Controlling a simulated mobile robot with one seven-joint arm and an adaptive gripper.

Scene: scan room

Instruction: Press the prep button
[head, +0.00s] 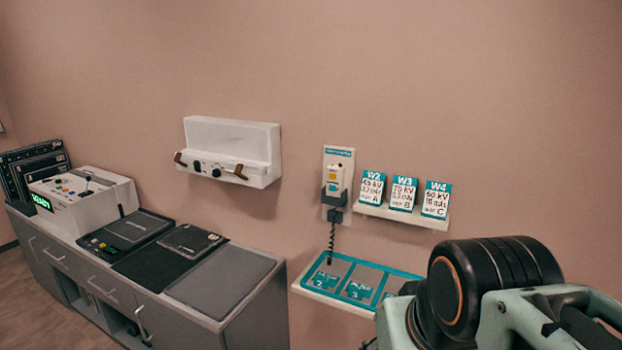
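A hand-held switch (335,181) with small yellow and orange buttons hangs in a dark holder on a white wall plate (339,156) with a teal label. A coiled dark cord (331,243) runs down from it. A white control console (84,202) with a green lit display and several small coloured buttons stands on the counter at the left. The button labels are too small to read, so I cannot tell which one is the prep button. My arm fills the lower right; my gripper is not in view.
A grey counter (226,284) carries dark flat panels. A white wall unit (231,150) with brown handles hangs above. Cards W2, W3 and W4 stand on a small wall shelf (420,219). A teal-marked shelf (307,289) juts out below the switch, partly behind my arm.

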